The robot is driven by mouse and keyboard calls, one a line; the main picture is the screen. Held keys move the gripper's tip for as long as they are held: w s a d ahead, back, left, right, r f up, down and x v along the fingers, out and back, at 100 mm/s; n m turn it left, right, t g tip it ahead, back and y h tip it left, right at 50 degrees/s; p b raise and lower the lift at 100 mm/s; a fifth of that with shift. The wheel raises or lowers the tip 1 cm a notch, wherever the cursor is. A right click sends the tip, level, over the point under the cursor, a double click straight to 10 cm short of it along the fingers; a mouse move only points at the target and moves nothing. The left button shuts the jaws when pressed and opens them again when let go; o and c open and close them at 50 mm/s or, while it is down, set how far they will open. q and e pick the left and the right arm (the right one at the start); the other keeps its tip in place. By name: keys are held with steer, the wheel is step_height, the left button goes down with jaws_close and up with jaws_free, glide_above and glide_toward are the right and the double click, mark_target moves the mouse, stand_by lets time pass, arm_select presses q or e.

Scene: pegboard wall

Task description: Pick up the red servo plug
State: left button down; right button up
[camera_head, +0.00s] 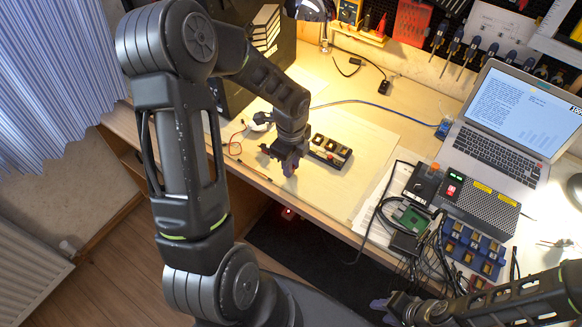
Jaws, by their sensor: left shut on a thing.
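My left gripper (288,166) points down at the front edge of the wooden workbench, just left of a dark holder (329,151) with yellowish-topped parts. I cannot make out the red servo plug itself. A thin red and black lead (235,143) lies on the bench left of the gripper. My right gripper (381,304) is low at the bottom of the view, in front of the bench and far from the holder. I cannot tell its finger gap.
A pale mat (358,185) lies on the bench (420,98). To the right are a black power supply (480,205), a green circuit board (410,217), cables, a blue tray (470,250) and an open laptop (511,118). A pegboard with tools stands behind. Bare bench shows at back centre.

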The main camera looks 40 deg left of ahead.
arm_select(q)
step_height(320, 180, up, 10)
steer(key=shift+b, duration=0.3)
arm_select(e)
steer(key=shift+f, duration=0.25)
steer(key=shift+r, duration=0.1)
stand_by(0.3)
